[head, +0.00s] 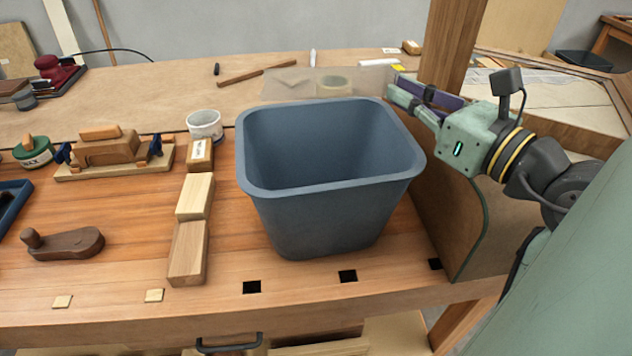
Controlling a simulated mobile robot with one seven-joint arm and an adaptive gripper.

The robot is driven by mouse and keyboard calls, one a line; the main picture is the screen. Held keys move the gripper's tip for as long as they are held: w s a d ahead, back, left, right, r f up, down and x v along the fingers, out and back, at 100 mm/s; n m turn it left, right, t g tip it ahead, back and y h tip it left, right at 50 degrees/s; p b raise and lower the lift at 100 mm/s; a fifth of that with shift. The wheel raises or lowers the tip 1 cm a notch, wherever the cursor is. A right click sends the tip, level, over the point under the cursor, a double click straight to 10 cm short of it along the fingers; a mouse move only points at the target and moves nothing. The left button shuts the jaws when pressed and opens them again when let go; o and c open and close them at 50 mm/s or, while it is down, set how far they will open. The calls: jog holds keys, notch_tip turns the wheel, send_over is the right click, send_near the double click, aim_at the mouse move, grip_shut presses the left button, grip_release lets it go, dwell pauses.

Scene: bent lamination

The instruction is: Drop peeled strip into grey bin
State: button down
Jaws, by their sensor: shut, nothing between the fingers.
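The grey bin (330,220) is a deep blue-grey tub standing upright on the wooden bench, in the middle of the head view. Its visible inside looks empty; the near part of its floor is hidden by the front wall. My gripper (400,89) is at the bin's back right rim, pointing left. Its fingers are shut and hold nothing.
Wood blocks (189,250) and a white cup (205,125) stand left of the bin. A clamped block on a board (115,170) sits further left. A wooden post (449,45) rises close behind my gripper. A thin brown stick (256,72) lies behind the bin.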

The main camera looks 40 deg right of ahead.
jog(key=shift+f, duration=0.55)
jog(key=c, duration=2.3)
grip_release()
jog(key=o, duration=0.6)
jog(key=shift+r, duration=0.1)
notch_tip(320, 180, up, 10)
jog(key=shift+f, duration=0.1)
jog(key=shift+s, duration=0.1)
